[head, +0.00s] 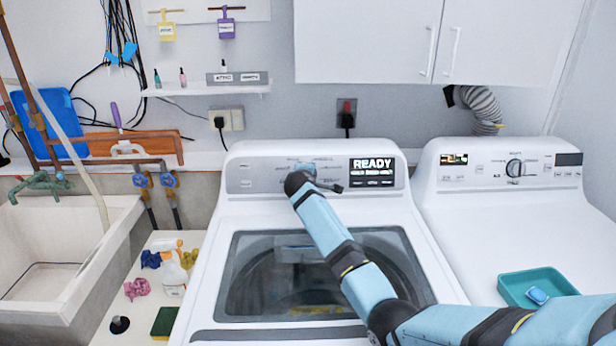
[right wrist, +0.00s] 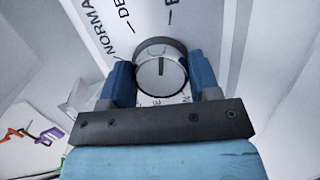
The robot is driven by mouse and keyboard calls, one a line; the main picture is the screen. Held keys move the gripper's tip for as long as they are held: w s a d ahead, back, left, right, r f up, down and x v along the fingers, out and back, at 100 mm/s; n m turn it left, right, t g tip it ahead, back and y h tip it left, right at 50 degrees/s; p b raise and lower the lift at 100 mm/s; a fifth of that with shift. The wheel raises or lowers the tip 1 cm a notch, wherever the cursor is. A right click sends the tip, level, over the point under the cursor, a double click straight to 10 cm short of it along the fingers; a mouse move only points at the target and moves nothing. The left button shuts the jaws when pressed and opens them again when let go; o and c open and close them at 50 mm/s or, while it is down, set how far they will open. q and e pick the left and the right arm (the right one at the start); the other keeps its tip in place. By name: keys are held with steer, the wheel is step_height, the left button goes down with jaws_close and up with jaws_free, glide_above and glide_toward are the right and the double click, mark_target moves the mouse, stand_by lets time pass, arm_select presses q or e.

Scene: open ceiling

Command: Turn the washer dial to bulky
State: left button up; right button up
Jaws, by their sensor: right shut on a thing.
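The washer (head: 236,215) stands in the middle of the head view with its control panel (head: 258,176) at the back. My right arm reaches to the panel, and my right gripper (head: 308,172) covers the dial there. In the right wrist view the round silver dial (right wrist: 150,74) sits between the two blue fingers of my gripper (right wrist: 161,82), which is shut on it. The dial's dark pointer line points up in that view, towards a tick beside a label of which only a "B" shows. "NORMAL" and a cut-off "DE" stand to its left. My left gripper is not in view.
The washer's display (head: 372,172) reads "READY". A dryer (head: 520,225) stands to the right with a teal tray (head: 515,290) on top. A sink (head: 60,250) and a small counter with a spray bottle (head: 173,272) and sponge (head: 164,322) are at the left.

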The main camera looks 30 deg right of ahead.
steer(key=shift+m, duration=0.8)
steer(key=o, duration=0.9)
